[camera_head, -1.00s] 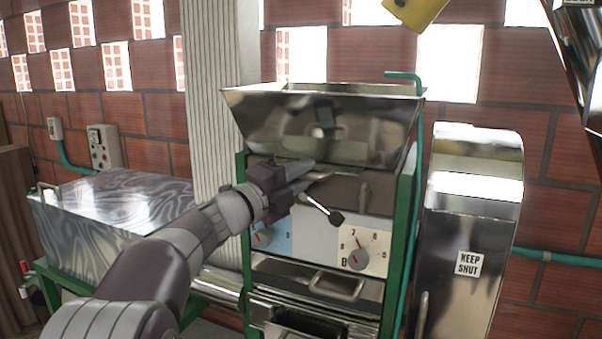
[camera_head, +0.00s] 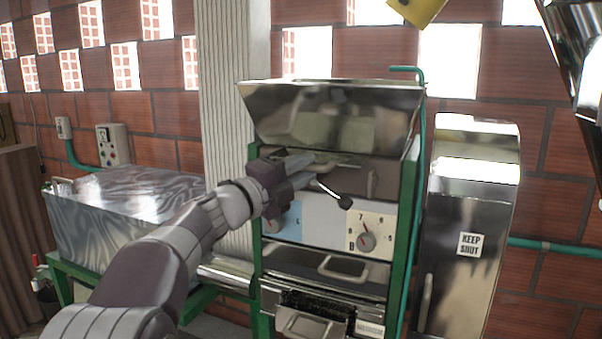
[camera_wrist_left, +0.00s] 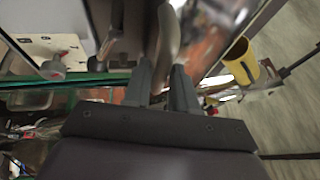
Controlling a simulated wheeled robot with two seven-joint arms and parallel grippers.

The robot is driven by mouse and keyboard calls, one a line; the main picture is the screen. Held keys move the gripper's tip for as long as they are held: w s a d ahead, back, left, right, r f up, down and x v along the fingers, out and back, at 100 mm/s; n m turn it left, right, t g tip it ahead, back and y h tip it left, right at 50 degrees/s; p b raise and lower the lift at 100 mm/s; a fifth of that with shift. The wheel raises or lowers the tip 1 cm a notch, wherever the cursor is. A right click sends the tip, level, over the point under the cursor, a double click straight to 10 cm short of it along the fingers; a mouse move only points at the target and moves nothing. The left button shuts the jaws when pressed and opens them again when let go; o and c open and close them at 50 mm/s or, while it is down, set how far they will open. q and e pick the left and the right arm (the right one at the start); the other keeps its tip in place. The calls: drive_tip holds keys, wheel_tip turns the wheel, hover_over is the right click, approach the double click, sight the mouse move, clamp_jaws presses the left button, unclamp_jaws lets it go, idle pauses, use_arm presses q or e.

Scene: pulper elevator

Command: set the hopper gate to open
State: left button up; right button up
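The steel hopper (camera_head: 330,115) tops the green-framed machine. Below its front is a dark strip with a pale metal handle (camera_head: 322,169); I take it to be the gate's, but its setting is hard to read. My left gripper (camera_head: 312,165) is just under the hopper, with its fingertips at this handle. In the left wrist view the two fingers (camera_wrist_left: 162,82) stand apart, with a curved metal piece (camera_wrist_left: 168,38) beyond and between their tips. I cannot tell whether they touch it. My right gripper is not in view.
A lever with a black knob (camera_head: 345,202) sticks out just below the gripper. A dial (camera_head: 366,241) and drawer handle (camera_head: 342,268) are lower. A steel cabinet marked KEEP SHUT (camera_head: 470,244) stands right, a metal box (camera_head: 130,215) left.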

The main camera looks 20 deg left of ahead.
use_arm(q)
drive_tip(key=shift+o, duration=0.6)
drive_tip(key=shift+s, duration=0.15)
drive_tip(key=shift+s+a+b, duration=0.25)
drive_tip(key=shift+s+b, duration=0.1)
drive_tip(key=shift+s, duration=0.35)
drive_tip(key=b+v, duration=0.5)
drive_tip(key=v, duration=0.7)
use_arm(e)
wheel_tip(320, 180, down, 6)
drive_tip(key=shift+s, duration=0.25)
use_arm(q)
drive_tip(key=shift+a, duration=0.1)
